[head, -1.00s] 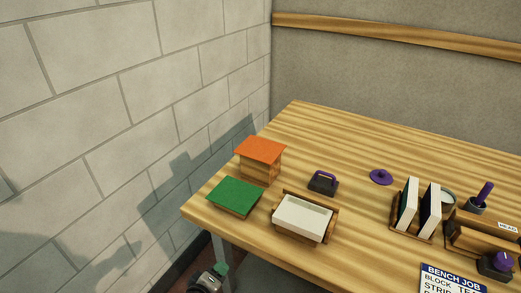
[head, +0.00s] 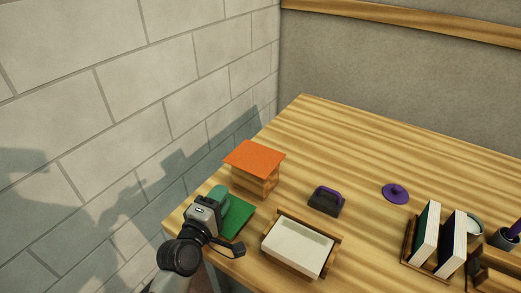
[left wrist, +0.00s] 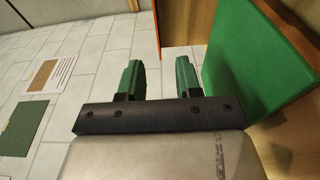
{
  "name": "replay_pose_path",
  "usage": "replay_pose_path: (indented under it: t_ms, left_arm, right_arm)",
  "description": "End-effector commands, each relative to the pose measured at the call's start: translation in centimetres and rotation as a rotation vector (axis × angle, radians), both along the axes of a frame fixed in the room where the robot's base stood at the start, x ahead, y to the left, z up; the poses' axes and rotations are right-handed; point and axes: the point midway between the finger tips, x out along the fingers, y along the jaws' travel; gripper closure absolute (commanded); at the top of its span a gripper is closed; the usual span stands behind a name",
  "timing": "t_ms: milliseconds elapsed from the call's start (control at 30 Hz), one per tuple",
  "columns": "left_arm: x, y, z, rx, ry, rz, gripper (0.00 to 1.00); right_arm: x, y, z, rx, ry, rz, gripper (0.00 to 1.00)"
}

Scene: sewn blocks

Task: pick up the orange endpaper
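The orange endpaper (head: 254,157) is a flat square sheet lying on top of a wooden block stack (head: 256,184) at the table's left side. Green endpaper (head: 238,226) lies in front of it, partly hidden by my left gripper. My left gripper (head: 232,203) is at the green sheet, in front of and below the orange one, and apart from the orange. In the left wrist view its two green fingers (left wrist: 158,72) stand apart with nothing between them. A green panel (left wrist: 258,70) is just right of the fingers there. My right gripper is in neither view.
A wooden tray with white contents (head: 297,247) stands right of the gripper. A dark block with a purple handle (head: 325,200) and a purple knobbed disc (head: 396,193) are farther right, then upright books (head: 426,233). A block wall (head: 120,110) borders the left. The table's back is clear.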

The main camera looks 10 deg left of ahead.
Motion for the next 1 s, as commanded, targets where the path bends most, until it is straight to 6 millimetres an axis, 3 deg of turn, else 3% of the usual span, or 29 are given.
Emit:
replay_pose_path:
  t_ms: [200,367,733,1000]
  left_arm:
    - [3.5,-0.8,0.2,0.000,-0.002,0.000,0.66]
    - [4.9,-1.1,0.1,0.001,-0.001,-0.001,0.66]
    - [9.3,-2.3,0.3,0.001,0.000,-0.001,0.66]
    - [10.0,-2.4,0.2,0.001,0.000,0.000,0.66]
  right_arm:
    - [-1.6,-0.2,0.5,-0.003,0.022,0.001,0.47]
    - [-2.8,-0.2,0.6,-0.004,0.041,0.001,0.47]
    - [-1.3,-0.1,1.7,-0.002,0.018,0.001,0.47]
    - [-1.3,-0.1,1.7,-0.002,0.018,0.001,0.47]
